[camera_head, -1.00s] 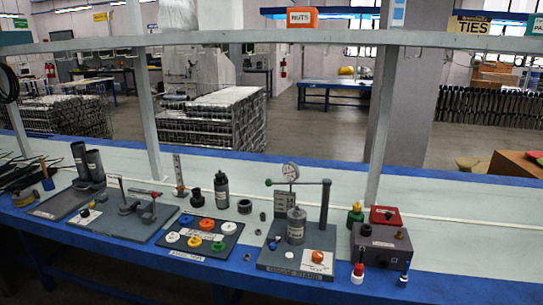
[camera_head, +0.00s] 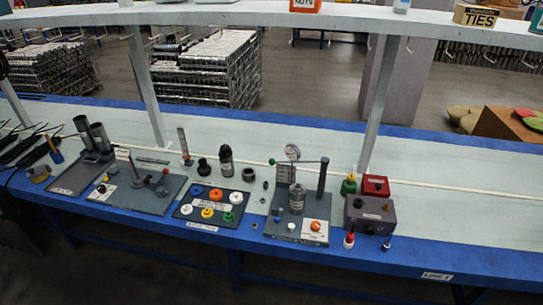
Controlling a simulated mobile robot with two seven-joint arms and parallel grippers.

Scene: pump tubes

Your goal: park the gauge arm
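The gauge station stands on a grey base plate (camera_head: 283,229) at the middle of the bench. A round white dial gauge (camera_head: 292,152) sits at the top of its back plate. A thin gauge arm (camera_head: 300,163) runs level from a green knob (camera_head: 271,161) on the left to the dark upright post (camera_head: 322,178) on the right. A grey cylinder (camera_head: 297,197) stands on the plate below the arm. An orange knob (camera_head: 315,226) sits at the plate's front right. Neither of my grippers is in view.
A grey box (camera_head: 369,214) and a red box (camera_head: 375,186) stand right of the station. A plate with coloured rings (camera_head: 211,204) lies to its left. A shelf post (camera_head: 378,110) rises behind. The bench's right side is clear.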

